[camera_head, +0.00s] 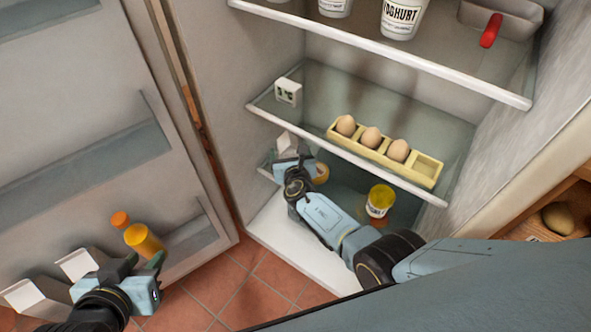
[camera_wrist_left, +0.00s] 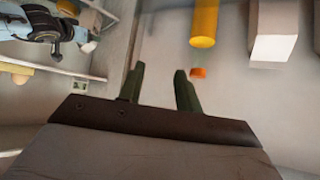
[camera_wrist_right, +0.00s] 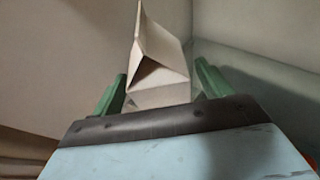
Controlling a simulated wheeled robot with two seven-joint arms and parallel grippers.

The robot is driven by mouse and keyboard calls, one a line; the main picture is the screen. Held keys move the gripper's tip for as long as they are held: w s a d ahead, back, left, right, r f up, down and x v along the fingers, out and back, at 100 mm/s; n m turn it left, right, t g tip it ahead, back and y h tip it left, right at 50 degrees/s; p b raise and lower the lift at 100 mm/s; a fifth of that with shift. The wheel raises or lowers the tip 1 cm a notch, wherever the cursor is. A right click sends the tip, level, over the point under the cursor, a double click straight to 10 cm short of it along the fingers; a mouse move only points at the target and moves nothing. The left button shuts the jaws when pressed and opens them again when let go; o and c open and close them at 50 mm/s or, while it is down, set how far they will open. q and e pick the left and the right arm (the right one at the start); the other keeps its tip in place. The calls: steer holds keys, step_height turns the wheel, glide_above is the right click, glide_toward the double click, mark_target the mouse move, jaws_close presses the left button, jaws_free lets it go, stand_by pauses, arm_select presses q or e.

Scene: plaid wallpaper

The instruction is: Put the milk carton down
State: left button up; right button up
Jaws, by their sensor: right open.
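A plain white milk carton with a gabled top (camera_wrist_right: 158,78) is between the fingers of my right gripper (camera_wrist_right: 160,85) in the right wrist view. The fingers are open, one on each side of it. Its lower part is hidden by the gripper. In the head view, the right gripper (camera_head: 293,158) is inside the fridge at the left end of the lower shelves, with the carton's pale top (camera_head: 287,141) just beyond it. My left gripper (camera_head: 150,268) is open and empty near the fridge door, as the left wrist view (camera_wrist_left: 160,88) also shows.
A yellow egg tray (camera_head: 414,171) with several eggs and a small white box (camera_head: 288,92) sit on the glass shelf. Yoghurt (camera_head: 402,18) is above. The door holds an orange bottle (camera_head: 143,240) and white cartons (camera_head: 77,264).

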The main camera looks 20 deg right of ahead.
arm_select(q)
steer(key=s+a+f+g+y+p, duration=0.2)
steer(key=s+a+f+g+p, duration=0.15)
steer(key=s+f+g, duration=0.45)
arm_select(e)
steer(key=v, duration=0.5)
steer(key=shift+r, duration=0.1)
arm_select(q)
steer(key=a+f+t+p, duration=0.1)
steer(key=a+f+p, duration=0.1)
steer(key=f, duration=0.4)
steer(key=shift+w+a+f+p, duration=0.15)
steer(key=shift+a+f+p, duration=0.15)
steer(key=shift+a, duration=0.35)
arm_select(e)
steer(key=shift+v, duration=2.8)
arm_select(q)
steer(key=shift+c, duration=0.4)
